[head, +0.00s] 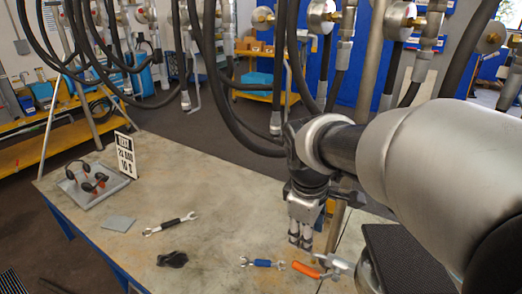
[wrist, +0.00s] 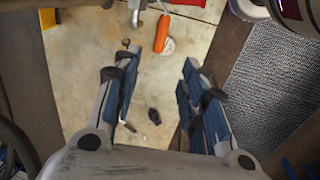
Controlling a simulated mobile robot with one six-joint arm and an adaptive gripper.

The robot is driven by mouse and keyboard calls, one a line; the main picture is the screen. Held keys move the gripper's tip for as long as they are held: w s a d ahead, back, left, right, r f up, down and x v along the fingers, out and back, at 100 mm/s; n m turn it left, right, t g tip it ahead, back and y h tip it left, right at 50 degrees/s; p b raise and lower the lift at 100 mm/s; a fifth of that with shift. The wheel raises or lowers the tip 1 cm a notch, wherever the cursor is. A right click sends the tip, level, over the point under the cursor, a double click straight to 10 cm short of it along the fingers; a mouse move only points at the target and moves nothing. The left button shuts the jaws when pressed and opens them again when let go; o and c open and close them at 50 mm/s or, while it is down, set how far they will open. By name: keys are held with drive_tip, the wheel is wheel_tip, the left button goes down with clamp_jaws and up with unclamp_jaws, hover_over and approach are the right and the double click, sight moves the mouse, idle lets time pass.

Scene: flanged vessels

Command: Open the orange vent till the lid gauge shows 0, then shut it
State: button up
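An orange lever (head: 305,270) shows low in the head view, beside a silver fitting (head: 338,262) at the table's edge. My gripper (head: 301,241) points down just above and behind the orange lever. In the wrist view its fingers (wrist: 158,60) are spread apart with nothing between them. A metal vessel part (head: 366,275) is partly hidden by my arm. The lid gauge and its reading cannot be made out.
The table (head: 215,190) holds a black-handled wrench (head: 171,223), a blue-handled wrench (head: 262,263), a black lump (head: 172,259), a tray with ear defenders (head: 93,187) and a sign (head: 125,156). Black hoses (head: 215,95) and gauges (head: 320,12) hang behind my gripper.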

sight(305, 267)
drive_tip(key=f+b, duration=0.2)
drive_tip(key=f, duration=0.3)
drive_tip(key=w+d+f+b, duration=0.1)
drive_tip(key=f+b, duration=0.1)
drive_tip(key=f, duration=0.4)
drive_tip(key=w+d+f+b, duration=0.1)
drive_tip(key=f+b, duration=0.1)
drive_tip(key=f, duration=0.4)
drive_tip(key=shift+w, duration=0.25)
clamp_jaws()
